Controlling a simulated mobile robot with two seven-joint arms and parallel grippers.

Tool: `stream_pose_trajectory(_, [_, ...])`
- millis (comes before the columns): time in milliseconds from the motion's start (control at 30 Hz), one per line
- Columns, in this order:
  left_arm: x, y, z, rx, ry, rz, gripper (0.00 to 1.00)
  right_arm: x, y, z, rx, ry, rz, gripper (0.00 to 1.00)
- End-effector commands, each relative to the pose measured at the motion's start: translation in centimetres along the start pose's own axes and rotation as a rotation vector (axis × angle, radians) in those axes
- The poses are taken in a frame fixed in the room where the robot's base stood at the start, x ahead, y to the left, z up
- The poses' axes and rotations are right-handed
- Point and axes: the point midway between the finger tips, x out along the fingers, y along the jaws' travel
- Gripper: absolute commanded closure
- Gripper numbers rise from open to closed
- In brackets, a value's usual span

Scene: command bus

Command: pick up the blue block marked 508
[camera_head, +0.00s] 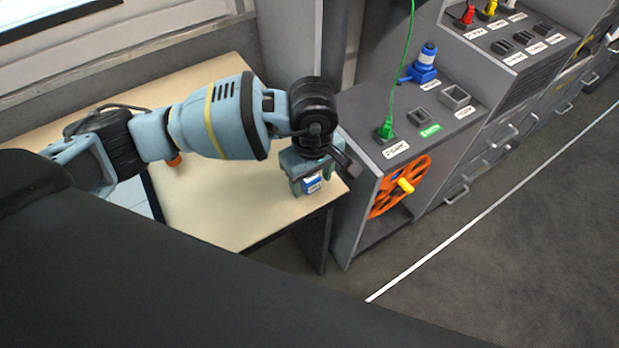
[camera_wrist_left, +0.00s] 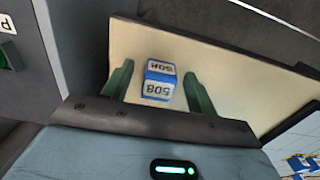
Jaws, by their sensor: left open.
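The blue block (camera_wrist_left: 158,80) has white labels and reads 508 in the left wrist view. It stands on the pale table between the two green fingers of my left gripper (camera_wrist_left: 158,86), with a gap on each side. In the head view the block (camera_head: 312,184) shows at the table's near right corner, partly covered by my left gripper (camera_head: 310,178), which points down over it. My left gripper is open. My right gripper is not in view.
The pale table (camera_head: 228,205) is mostly bare. A grey console (camera_head: 375,135) stands beside its right edge, with a green cable plug (camera_head: 385,130), a blue item (camera_head: 425,62) and an orange reel (camera_head: 390,195). Dark floor lies to the right.

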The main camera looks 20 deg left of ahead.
Motion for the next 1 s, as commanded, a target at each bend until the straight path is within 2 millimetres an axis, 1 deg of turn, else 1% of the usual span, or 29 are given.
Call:
stream_pose_trajectory(100, [0.44, 0.03, -0.01, 0.0, 0.001, 0.001, 0.42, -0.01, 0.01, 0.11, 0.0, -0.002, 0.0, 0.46])
stream_pose_trajectory(267, [0.44, 0.03, -0.01, 0.0, 0.001, 0.001, 0.42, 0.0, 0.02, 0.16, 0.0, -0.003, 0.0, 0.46])
stream_pose_trajectory(367, [0.42, 0.03, 0.0, 0.0, 0.001, 0.001, 0.52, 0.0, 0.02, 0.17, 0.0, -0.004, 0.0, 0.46])
stream_pose_trajectory(600, [0.4, 0.03, 0.0, 0.0, 0.0, 0.001, 0.84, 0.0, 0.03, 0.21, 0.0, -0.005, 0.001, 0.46])
stream_pose_trajectory(667, [0.39, 0.04, 0.0, 0.0, 0.0, 0.001, 0.9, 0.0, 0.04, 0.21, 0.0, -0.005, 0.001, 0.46])
stream_pose_trajectory(867, [0.37, 0.04, 0.0, 0.0, 0.0, 0.001, 0.9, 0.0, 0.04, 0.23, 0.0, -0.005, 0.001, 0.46])
stream_pose_trajectory(1000, [0.0, 0.06, 0.0, 0.0, 0.0, 0.002, 0.9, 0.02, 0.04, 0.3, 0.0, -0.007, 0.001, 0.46])
